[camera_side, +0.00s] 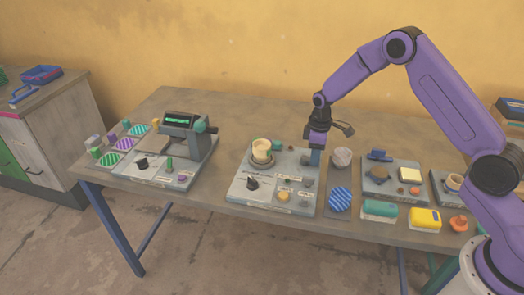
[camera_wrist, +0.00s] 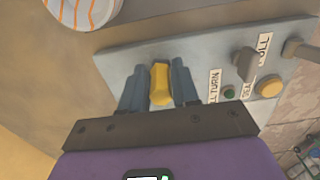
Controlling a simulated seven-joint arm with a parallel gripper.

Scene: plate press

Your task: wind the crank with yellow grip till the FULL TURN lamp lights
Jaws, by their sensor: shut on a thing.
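My gripper (camera_wrist: 160,85) is shut on the yellow grip (camera_wrist: 160,84) of the crank in the wrist view, one finger on each side of it. The rest of the crank is hidden by the grip and my fingers. In the side view my gripper (camera_side: 315,157) is low over the back right corner of the middle grey panel (camera_side: 240,190), and the yellow grip cannot be made out there. Beside the partly covered TURN label (camera_wrist: 214,85) sits a small dark green lamp (camera_wrist: 229,93) that shows no clear glow.
The panel also bears a grey lever (camera_wrist: 245,63), a yellow button (camera_wrist: 269,87) and a cream cup (camera_side: 261,150). A striped round thing (camera_wrist: 85,10) lies off the panel. A pale cup (camera_side: 342,157) stands close right of my gripper; a blue striped disc (camera_side: 340,199) lies in front.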

